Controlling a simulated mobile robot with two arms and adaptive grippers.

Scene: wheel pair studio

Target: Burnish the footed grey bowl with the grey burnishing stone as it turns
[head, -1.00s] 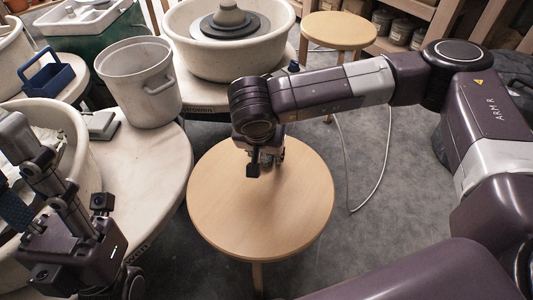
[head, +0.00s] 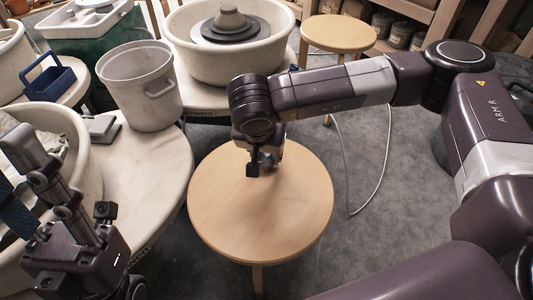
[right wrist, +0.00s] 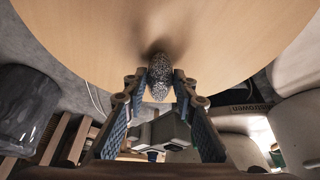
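The grey bowl (head: 230,18) sits upside down, foot up, on the dark wheel head (head: 258,32) of the far wheel. My right gripper (head: 262,168) is low over the round wooden stool. In the right wrist view, the speckled grey burnishing stone (right wrist: 160,76) is between its fingertips (right wrist: 160,88), which look close against both its sides. Whether the stone still touches the stool top is hard to tell. My left gripper (head: 22,178) is at the lower left, over the near wheel's basin, fingers apart with nothing seen between them.
The round stool (head: 285,215) is otherwise bare. A grey bucket (head: 138,80) and a small grey box (head: 103,127) stand on the near wheel's table. A blue caddy (head: 50,82) is at left. Another stool (head: 338,32) stands behind, with a cable (head: 372,195) on the floor.

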